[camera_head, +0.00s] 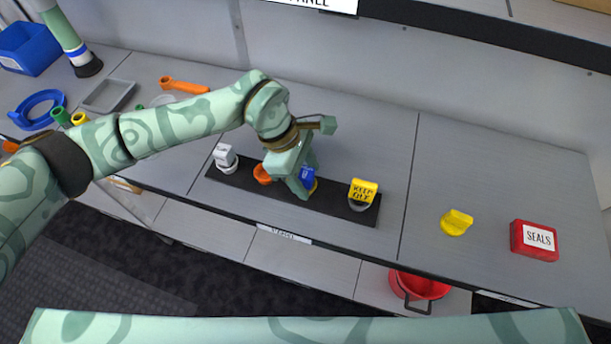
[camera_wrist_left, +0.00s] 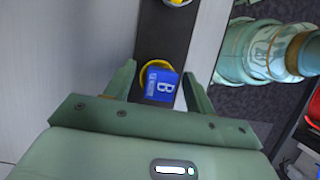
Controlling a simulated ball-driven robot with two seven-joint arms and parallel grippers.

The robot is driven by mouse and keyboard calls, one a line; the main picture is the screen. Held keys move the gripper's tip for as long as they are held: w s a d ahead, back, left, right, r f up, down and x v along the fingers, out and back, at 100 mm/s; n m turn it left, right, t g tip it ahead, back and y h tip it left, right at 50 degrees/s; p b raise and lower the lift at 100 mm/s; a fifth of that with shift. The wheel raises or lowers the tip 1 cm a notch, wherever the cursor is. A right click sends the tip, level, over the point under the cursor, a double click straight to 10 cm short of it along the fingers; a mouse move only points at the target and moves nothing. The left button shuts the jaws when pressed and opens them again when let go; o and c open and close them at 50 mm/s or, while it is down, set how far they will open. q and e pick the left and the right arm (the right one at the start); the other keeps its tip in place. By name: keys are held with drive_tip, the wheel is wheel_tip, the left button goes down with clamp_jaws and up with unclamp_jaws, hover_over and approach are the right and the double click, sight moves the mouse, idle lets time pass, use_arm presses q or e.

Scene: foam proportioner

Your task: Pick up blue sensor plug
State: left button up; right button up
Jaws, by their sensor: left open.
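The blue sensor plug (camera_head: 307,175) is a small blue block marked "B" in white. It sits at a yellow ring on the black strip (camera_head: 335,206) on the bench. In the left wrist view the plug (camera_wrist_left: 162,86) lies between the two fingers of my left gripper (camera_wrist_left: 160,68), with the yellow ring showing around its far side. My left gripper (camera_head: 304,182) points down over the strip and is open, one finger on each side of the plug. I cannot tell whether the fingers touch it. The gripper partly hides the plug in the head view. My right gripper is out of view.
On the strip, a white plug (camera_head: 225,156) and an orange ring (camera_head: 262,174) stand left, a yellow lettered plug (camera_head: 363,190) right. A yellow piece (camera_head: 457,222) and a red "SEALS" box (camera_head: 536,240) are farther right. A red bucket (camera_head: 418,288) is below the bench edge.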

use_arm(q)
drive_tip(key=shift+c, duration=0.3)
drive_tip(key=c, duration=1)
drive_tip(key=shift+r, duration=0.1)
